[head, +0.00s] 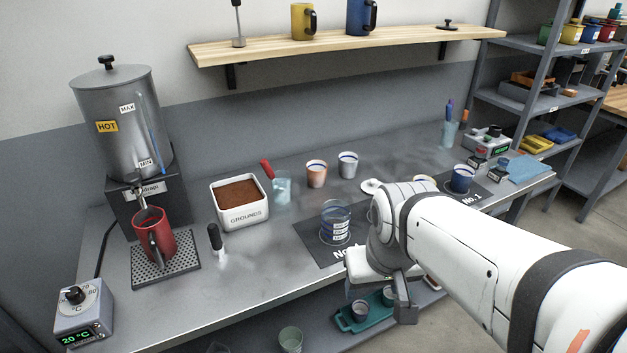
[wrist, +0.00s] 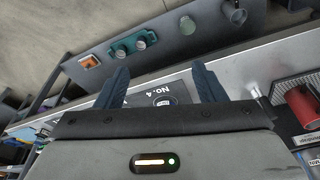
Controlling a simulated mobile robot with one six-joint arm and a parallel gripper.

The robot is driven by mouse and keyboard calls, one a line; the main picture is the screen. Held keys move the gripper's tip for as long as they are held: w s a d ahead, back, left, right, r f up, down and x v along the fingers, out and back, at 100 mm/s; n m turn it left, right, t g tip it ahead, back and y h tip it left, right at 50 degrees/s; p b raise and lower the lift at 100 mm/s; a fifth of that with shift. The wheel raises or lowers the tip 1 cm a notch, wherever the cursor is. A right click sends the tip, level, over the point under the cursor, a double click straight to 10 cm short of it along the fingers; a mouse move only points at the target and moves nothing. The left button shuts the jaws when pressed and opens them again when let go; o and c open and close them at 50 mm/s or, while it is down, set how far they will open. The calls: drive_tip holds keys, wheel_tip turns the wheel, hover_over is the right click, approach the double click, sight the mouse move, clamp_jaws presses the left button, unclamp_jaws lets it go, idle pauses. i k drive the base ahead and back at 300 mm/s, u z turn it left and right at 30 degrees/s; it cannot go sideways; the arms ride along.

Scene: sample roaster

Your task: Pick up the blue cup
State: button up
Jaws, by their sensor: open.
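A dark blue cup (head: 462,179) with a pale rim stands upright on the bench's right part, on a dark mat labelled No. 1. A larger blue mug (head: 361,17) with a black handle stands on the wall shelf. My gripper is partly hidden by my arm in the head view, low at the bench's front edge. In the wrist view its two dark blue fingers (wrist: 162,84) are spread apart with nothing held. Beyond them is a mat marked No. 4 (wrist: 150,95) with a round vessel, partly hidden by my gripper body.
Orange-banded (head: 316,174) and grey cups (head: 348,165) stand behind. A grounds box (head: 240,203), red mug (head: 155,235) and urn (head: 118,120) are left. A teal tray (head: 345,318) is below.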

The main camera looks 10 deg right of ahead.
sight(462, 176)
drive_tip(key=u, duration=0.2)
drive_tip(key=k, duration=0.4)
drive_tip(key=z, duration=1)
drive_tip(key=i, duration=1)
drive_tip(key=z, duration=0.65)
drive_tip(key=i, duration=0.5)
drive_tip(key=u, duration=0.2)
